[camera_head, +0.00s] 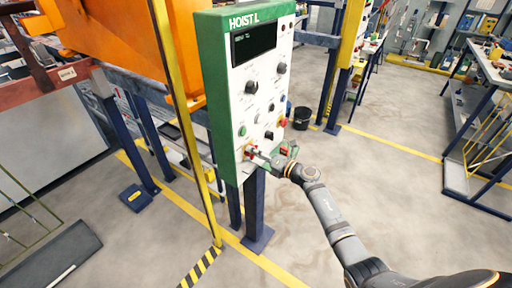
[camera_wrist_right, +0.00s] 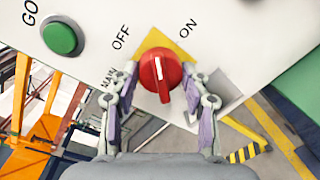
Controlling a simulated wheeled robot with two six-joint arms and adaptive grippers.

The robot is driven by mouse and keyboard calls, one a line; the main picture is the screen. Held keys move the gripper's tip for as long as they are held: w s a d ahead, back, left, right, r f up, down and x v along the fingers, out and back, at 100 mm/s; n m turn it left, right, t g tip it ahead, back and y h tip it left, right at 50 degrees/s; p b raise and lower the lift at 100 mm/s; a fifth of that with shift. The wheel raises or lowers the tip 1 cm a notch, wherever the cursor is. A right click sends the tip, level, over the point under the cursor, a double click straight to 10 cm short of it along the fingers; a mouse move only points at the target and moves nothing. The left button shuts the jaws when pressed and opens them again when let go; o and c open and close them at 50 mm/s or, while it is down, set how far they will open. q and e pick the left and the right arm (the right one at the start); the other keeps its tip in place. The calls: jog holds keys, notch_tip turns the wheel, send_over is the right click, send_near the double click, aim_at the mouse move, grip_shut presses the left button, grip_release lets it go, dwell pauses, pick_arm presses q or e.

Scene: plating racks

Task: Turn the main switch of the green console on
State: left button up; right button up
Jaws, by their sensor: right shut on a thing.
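The green console (camera_head: 212,100), marked HOIST L, stands on dark blue posts and has a white front panel. Its red main switch (camera_wrist_right: 160,75) sits on a yellow plate low on the panel, with the words MAIN, OFF and ON around it. The white line on the red knob points up in the wrist view, between OFF and ON. My right gripper (camera_wrist_right: 160,90) is shut on the knob, one finger on each side. In the head view my right gripper (camera_head: 256,156) reaches the panel's lower left part. My left gripper is not in view.
A green GO button (camera_wrist_right: 62,37) sits near the switch. Other knobs, such as a black one (camera_head: 251,88), lie higher on the panel. A yellow post (camera_head: 182,110) stands close left of the console.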

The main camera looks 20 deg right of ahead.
jog(key=shift+w+d+m+g+p, duration=0.1)
jog(key=shift+m+g+p, duration=0.3)
jog(key=shift+m+p, duration=3.3)
jog(key=shift+f+m+b, duration=0.1)
jog(key=shift+m+b, duration=0.65)
jog(key=shift+m, duration=0.15)
jog(key=o, duration=1.2)
jog(key=shift+c, duration=0.2)
jog(key=v, duration=1.2)
jog(key=shift+f, duration=0.15)
jog(key=shift+d, duration=0.15)
